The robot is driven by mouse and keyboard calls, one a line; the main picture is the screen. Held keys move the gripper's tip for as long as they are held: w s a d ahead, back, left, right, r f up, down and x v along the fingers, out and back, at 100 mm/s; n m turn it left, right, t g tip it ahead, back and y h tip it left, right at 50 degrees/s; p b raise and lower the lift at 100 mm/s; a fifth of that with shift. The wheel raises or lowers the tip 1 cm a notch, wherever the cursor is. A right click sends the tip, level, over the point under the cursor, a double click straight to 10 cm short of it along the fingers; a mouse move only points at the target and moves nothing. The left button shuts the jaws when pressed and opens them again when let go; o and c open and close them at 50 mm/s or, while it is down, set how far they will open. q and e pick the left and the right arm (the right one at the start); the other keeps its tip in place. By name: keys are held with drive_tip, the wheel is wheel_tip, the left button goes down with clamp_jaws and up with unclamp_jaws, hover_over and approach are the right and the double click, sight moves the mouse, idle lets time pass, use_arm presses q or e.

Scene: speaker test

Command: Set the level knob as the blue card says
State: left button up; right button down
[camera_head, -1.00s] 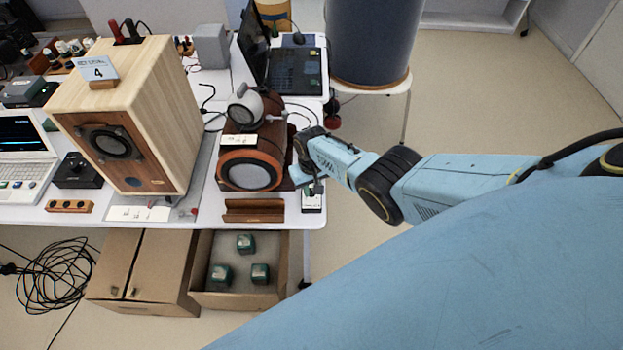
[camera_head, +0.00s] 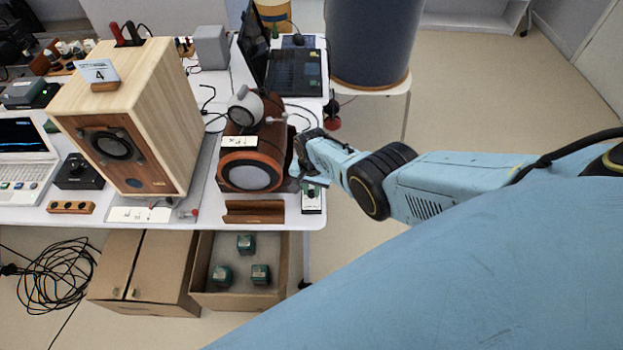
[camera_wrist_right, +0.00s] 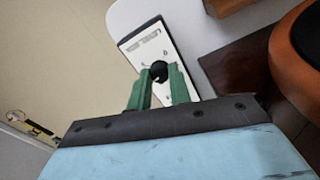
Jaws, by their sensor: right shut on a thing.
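The blue card (camera_head: 98,71) stands on top of the big wooden speaker and shows a 4. The level knob (camera_wrist_right: 159,71) is a small black knob on a white-faced control box (camera_wrist_right: 150,45) near the table's right front corner. The box also shows in the head view (camera_head: 312,201), where my gripper covers the knob. My right gripper (camera_head: 311,184) is over the box. In the right wrist view its green fingers (camera_wrist_right: 160,80) are shut on the knob from both sides. Marks around the knob are too small to read. My left gripper is not in view.
A dark red speaker (camera_head: 251,170) with an orange ring stands just left of the box. A brown wooden holder (camera_head: 254,212) lies in front of it. The big wooden speaker (camera_head: 175,115) stands further left. Floor is open right of the table.

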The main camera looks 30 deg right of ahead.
sight(312, 192)
idle(0.3)
drive_tip(key=c, duration=1.3)
unclamp_jaws()
drive_tip(key=shift+r+p, duration=3.45)
drive_tip(key=shift+r, duration=3.25)
drive_tip(key=shift+s, duration=0.1)
